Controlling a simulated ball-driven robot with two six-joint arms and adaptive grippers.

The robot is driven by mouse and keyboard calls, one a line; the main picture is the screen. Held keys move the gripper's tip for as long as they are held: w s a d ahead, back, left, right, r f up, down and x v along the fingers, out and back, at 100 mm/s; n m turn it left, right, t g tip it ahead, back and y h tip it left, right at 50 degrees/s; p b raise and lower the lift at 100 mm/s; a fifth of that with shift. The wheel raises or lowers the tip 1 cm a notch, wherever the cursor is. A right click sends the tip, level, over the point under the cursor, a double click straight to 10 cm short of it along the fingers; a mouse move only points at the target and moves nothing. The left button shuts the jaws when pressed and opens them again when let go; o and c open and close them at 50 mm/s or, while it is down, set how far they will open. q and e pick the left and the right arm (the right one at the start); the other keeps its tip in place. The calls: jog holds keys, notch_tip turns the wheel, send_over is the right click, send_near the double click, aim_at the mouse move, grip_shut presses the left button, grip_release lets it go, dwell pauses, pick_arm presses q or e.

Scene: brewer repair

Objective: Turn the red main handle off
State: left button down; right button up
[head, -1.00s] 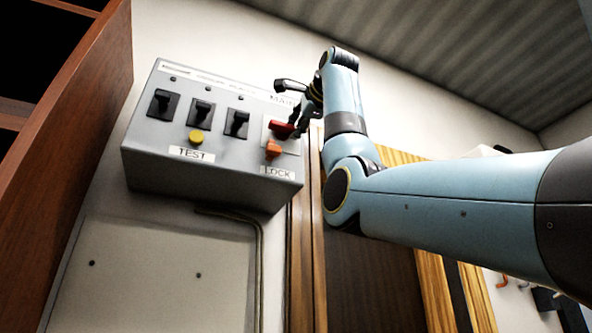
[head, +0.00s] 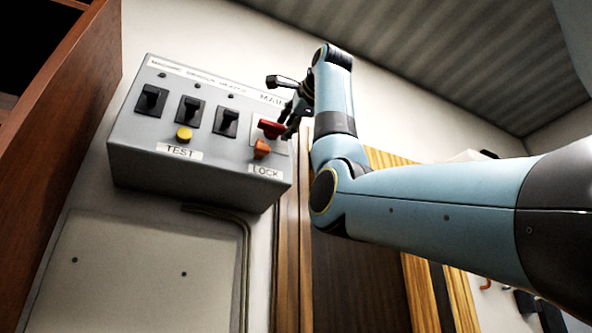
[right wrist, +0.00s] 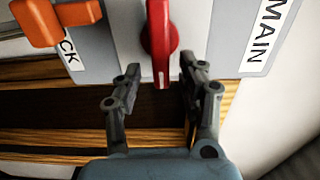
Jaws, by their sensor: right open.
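The red main handle (head: 270,128) is on the right side of the grey control box, under the MAIN label (head: 271,99). It also shows in the right wrist view (right wrist: 160,42), with its white-marked end pointing towards my gripper. My right gripper (head: 287,105) is open beside the handle. In the right wrist view its two fingers (right wrist: 162,72) stand on either side of the handle's end, with visible gaps. The orange lock lever (head: 261,149) is just below the handle, above the LOCK label (head: 265,171). My left gripper is not in view.
The control box (head: 215,170) also carries several black switches (head: 188,109) and a yellow test button (head: 184,134). A brown wooden cabinet side (head: 60,120) stands at the left. A plain panel (head: 140,275) is below the box.

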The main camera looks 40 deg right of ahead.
jog(key=v, duration=1.1)
jog(key=shift+d+f, duration=0.1)
